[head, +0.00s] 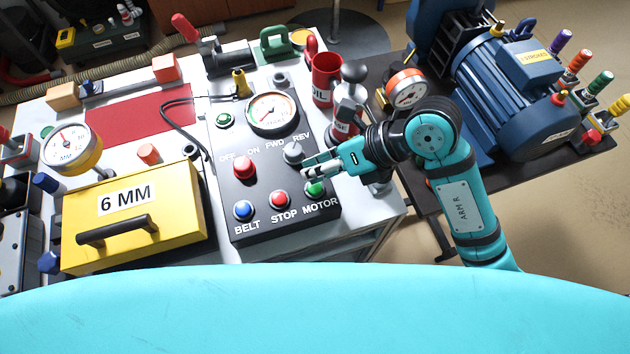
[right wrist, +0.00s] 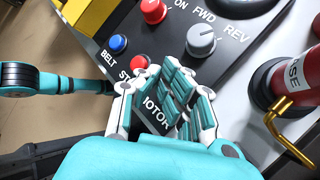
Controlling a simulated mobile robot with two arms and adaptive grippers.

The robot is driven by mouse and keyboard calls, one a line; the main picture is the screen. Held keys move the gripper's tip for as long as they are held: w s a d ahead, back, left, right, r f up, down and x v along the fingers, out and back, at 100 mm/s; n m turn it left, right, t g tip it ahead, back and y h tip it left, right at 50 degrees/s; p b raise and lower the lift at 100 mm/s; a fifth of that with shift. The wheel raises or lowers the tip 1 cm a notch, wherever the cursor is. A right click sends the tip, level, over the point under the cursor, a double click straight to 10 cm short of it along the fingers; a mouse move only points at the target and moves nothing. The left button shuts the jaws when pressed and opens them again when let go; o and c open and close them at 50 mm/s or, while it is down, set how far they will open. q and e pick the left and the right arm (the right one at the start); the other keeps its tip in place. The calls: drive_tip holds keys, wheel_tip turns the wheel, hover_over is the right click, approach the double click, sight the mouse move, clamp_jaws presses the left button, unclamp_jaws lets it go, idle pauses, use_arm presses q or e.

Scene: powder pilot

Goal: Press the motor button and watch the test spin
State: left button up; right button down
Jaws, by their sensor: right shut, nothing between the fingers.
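The black control panel (head: 260,225) lies on the white bench. Its green MOTOR button (head: 315,188) is at the lower right, beside the red STOP button (head: 278,199) and the blue BELT button (head: 243,210). My right gripper (head: 308,170) is shut and empty, with its fingertips just above the MOTOR button, below the FWD/REV knob (head: 293,152). I cannot tell whether they touch the button. In the right wrist view the fingers hide the green button, and part of the MOTOR label shows. The blue motor (head: 510,100) stands on the dark stand at right. My left gripper is not in view.
A yellow 6 MM box (head: 165,225) stands left of the panel. A red oil can (head: 325,80) stands behind the gripper. A gauge (head: 272,112) is on the panel and another gauge (head: 406,90) stands near my right arm.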

idle(0.4)
drive_tip(key=shift+f+b, duration=0.4)
drive_tip(key=shift+f, duration=0.1)
